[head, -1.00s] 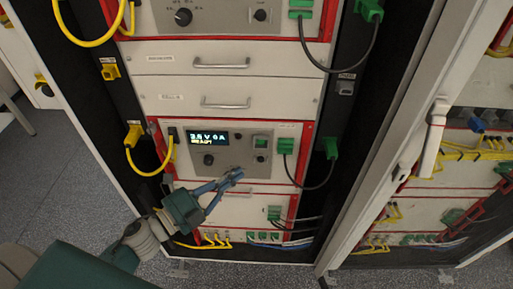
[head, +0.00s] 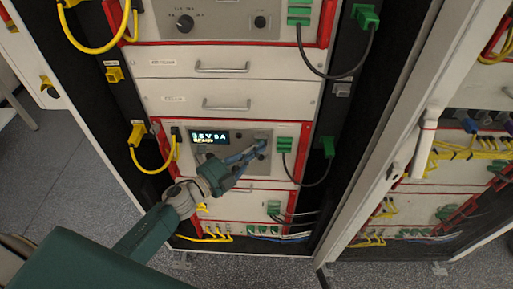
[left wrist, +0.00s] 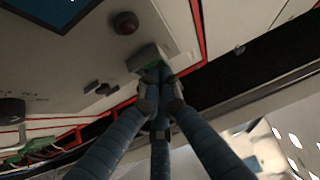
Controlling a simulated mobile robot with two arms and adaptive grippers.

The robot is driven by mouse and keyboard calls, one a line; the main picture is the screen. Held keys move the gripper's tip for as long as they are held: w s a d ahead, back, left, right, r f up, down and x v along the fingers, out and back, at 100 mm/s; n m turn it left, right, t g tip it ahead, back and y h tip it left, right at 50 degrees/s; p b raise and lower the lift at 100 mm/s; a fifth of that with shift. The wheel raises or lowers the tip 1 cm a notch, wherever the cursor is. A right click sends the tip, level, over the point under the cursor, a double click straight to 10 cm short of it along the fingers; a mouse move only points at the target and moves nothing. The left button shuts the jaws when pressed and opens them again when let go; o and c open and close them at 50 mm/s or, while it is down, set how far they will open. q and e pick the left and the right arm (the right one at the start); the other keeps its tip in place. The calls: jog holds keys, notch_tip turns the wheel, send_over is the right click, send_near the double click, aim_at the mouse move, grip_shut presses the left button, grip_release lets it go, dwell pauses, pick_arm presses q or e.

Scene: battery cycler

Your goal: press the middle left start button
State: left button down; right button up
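The cycler panel (head: 290,132) in the left rack has a lit display (head: 208,137). To the right of the display is the grey start button housing, largely hidden by my fingers in the head view. In the left wrist view this housing (left wrist: 147,56) shows a sliver of green button (left wrist: 151,67) at its lower edge. My left gripper (head: 260,149) is shut and empty, its blue fingers drawn together. In the left wrist view the fingertips (left wrist: 158,74) are at the green button; whether they touch or press it I cannot tell. My right gripper is not in view.
A dark red round part (left wrist: 125,23) sits beside the button housing. Green plugs (head: 285,145) with a black cable are right of the button, and a yellow cable (head: 153,168) loops at the left. Drawers (head: 222,67) with handles are above. An open door frame (head: 375,190) stands right.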

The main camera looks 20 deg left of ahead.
pick_arm(q)
jog(key=shift+w+a, duration=0.2)
jog(key=shift+w, duration=0.5)
jog(key=shift+w+a+r, duration=0.15)
jog(key=shift+r, duration=0.15)
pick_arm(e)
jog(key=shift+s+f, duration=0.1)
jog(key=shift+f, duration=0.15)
pick_arm(q)
jog(key=v, duration=0.8)
jog(key=shift+s+f, duration=0.2)
jog(key=shift+f, duration=0.2)
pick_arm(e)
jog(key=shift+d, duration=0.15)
pick_arm(q)
jog(key=shift+d, duration=0.25)
jog(key=shift+s, duration=0.1)
